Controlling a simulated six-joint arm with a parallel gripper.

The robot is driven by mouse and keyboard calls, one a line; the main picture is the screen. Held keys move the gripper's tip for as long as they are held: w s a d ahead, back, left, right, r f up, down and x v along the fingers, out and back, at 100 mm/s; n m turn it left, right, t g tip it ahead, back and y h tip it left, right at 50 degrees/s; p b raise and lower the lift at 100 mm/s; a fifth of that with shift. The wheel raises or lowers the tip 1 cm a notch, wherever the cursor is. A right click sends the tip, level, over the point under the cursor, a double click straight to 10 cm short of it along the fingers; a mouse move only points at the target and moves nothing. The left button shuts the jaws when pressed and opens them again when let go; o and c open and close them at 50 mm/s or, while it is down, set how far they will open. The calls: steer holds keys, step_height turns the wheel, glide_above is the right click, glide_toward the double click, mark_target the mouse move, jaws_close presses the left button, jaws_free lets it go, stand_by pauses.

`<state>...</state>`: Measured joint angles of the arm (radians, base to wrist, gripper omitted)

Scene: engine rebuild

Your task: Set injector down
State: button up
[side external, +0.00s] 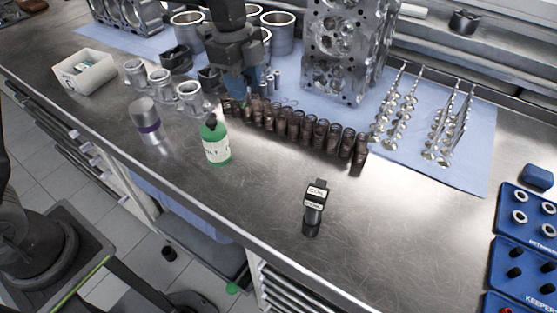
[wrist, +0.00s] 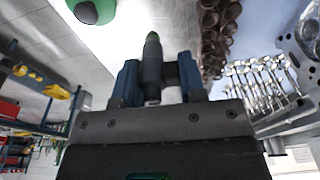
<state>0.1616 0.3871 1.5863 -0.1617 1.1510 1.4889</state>
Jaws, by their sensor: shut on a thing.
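My gripper (side external: 256,85) hangs low at the back of the bench, beside the left end of a row of brown springs. In the wrist view its two blue fingers (wrist: 160,84) are shut on the injector (wrist: 152,62). The injector is a dark, slim body with a greenish-grey tip and a side block toward the right finger. Its tip points away from the wrist. In the side view I cannot clearly make out the injector, as the fingers cover it. Whether it touches the bench cannot be told.
The spring row (side external: 300,128) is close to the gripper. A green bottle (side external: 215,143), a piston (side external: 147,120), a labelled coil (side external: 315,208) and a white bin (side external: 86,72) stand around. A cylinder head (side external: 345,50) and valves (side external: 440,125) are right. The front metal bench is largely clear.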

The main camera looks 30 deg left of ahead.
steer(key=d+f, duration=0.2)
steer(key=d, duration=0.1)
steer(key=d+f, duration=0.2)
steer(key=f, duration=0.1)
steer(key=d+f, duration=0.2)
steer(key=d, duration=0.1)
steer(key=shift+s+d+f, duration=0.15)
steer(key=shift+d, duration=0.2)
steer(key=shift+f, duration=1.9)
steer(key=shift+f, duration=0.1)
steer(key=o, duration=0.9)
